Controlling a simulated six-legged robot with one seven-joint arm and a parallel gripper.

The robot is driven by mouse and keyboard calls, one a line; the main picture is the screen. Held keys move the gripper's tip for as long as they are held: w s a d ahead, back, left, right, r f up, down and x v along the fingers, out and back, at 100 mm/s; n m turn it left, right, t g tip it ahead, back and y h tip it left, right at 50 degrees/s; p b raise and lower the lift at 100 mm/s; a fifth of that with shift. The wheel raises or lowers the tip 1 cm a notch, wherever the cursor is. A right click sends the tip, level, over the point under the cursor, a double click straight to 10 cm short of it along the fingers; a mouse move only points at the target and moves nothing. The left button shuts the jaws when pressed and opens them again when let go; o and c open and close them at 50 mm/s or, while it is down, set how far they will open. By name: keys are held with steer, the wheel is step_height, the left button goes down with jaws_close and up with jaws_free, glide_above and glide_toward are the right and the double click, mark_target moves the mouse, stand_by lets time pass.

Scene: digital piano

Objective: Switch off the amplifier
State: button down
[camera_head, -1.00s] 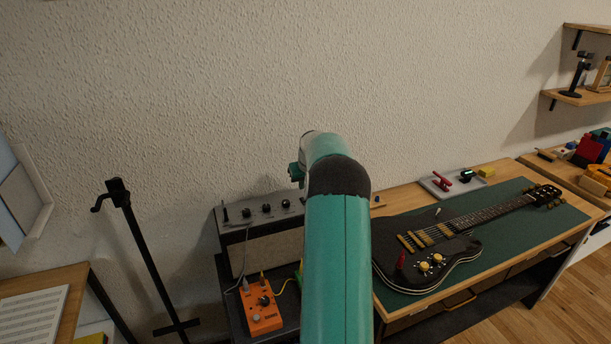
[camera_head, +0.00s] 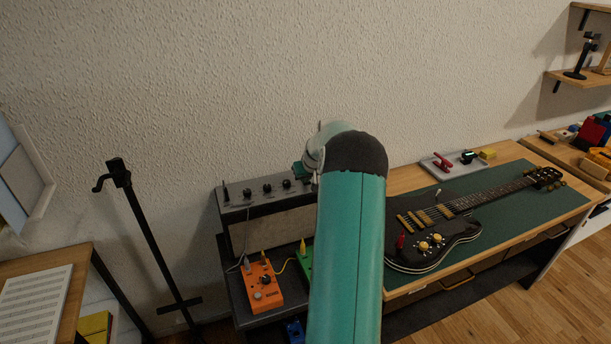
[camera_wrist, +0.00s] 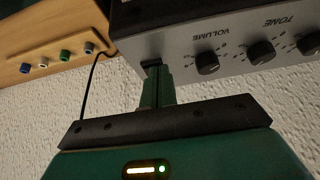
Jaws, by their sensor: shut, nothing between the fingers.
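The grey amplifier (camera_head: 270,232) stands against the wall on a low dark stand in the head view. Its top panel carries round black knobs and a slim dark upright part (camera_head: 225,193) at the left end. The wrist view shows the amplifier (camera_wrist: 195,25) upside down, with a volume knob (camera_wrist: 207,63) and a tone knob (camera_wrist: 261,52). My gripper (camera_wrist: 153,68) is shut and empty, its tips at the panel's edge beside the volume knob. A dark part shows at the tips; I cannot tell whether they touch it.
An orange pedal (camera_head: 262,289) and a green pedal (camera_head: 305,262) sit in front of the amplifier, with cables. A black guitar (camera_head: 432,243) lies on the green mat to the right. A black stand (camera_head: 150,250) rises at left. A dark cable (camera_wrist: 88,85) runs near my gripper.

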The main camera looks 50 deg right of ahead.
steer(key=shift+w, duration=0.1)
steer(key=shift+w+d+r, duration=0.35)
steer(key=shift+w+d, duration=0.05)
steer(key=shift+w, duration=0.15)
steer(key=shift+r, duration=0.1)
stand_by(0.3)
steer(key=shift+a+r, duration=0.1)
steer(key=shift+r, duration=0.15)
step_height(320, 180, up, 4)
steer(key=shift+f, duration=0.25)
steer(key=s+a+r, duration=0.3)
steer(key=s+r, duration=0.3)
steer(key=shift+s+a+r, duration=0.15)
steer(key=shift+a+r, duration=0.15)
steer(key=shift+r, duration=0.1)
